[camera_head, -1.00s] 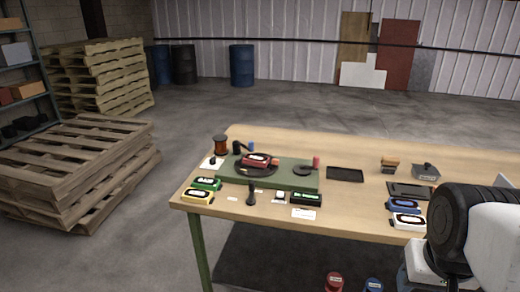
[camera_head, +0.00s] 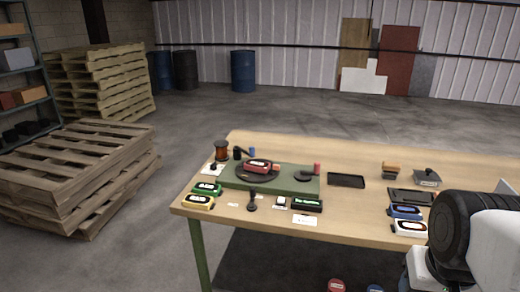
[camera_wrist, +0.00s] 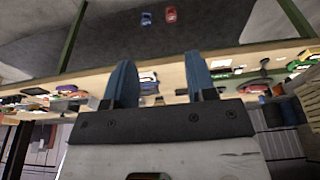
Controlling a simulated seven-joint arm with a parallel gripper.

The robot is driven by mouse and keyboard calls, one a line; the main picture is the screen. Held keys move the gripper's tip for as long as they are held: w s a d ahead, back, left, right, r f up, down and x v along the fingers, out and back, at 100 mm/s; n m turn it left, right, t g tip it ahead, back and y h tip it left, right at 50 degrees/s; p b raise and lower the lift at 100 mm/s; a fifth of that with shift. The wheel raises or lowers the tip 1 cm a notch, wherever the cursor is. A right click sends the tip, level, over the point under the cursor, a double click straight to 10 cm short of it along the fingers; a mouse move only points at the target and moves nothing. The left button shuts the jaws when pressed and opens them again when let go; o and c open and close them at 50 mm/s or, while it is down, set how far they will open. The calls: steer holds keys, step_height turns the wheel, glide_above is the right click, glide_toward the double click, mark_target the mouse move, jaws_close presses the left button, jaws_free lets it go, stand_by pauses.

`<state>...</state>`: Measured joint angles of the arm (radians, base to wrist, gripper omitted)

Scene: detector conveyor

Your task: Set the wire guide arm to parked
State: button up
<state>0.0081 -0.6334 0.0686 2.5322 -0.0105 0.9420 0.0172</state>
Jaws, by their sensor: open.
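A green base (camera_head: 290,182) on the left half of the table carries a dark round plate (camera_head: 243,177) with a red labelled device (camera_head: 258,166) on it. Behind the plate is a short black arm (camera_head: 241,153) with a blue end (camera_head: 252,152). At the base's right end is a black disc or lever with a red upright knob (camera_head: 317,168). I cannot tell which of these is the wire guide arm, and no parked mark is readable. My gripper (camera_wrist: 161,82) is open and empty in the wrist view, its two blue fingers apart, away from the base.
A copper-coloured spool (camera_head: 222,150) stands at the table's (camera_head: 270,228) back left. Green and yellow devices lie front left, a dark stamp-like tool (camera_head: 252,201) in front. A black tray (camera_head: 346,180) is right of the base. Blue (camera_head: 405,211) and white devices lie near my arm.

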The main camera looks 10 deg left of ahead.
steer(key=w+a+r+n, duration=0.1)
steer(key=w+a+r, duration=0.15)
steer(key=w, duration=0.45)
steer(key=w+a+r, duration=0.1)
steer(key=w+r, duration=0.2)
steer(key=w, duration=0.3)
steer(key=w+a+r+n, duration=0.1)
steer(key=w+a+r, duration=0.15)
steer(key=w, duration=0.45)
steer(key=n+g, duration=0.3)
steer(key=n, duration=0.1)
glide_above(253, 148)
step_height(253, 148, down, 14)
steer(key=shift+w+f, duration=0.1)
steer(key=shift+w+a+f, duration=0.15)
steer(key=shift+a+f, duration=0.1)
steer(key=shift+a, duration=0.1)
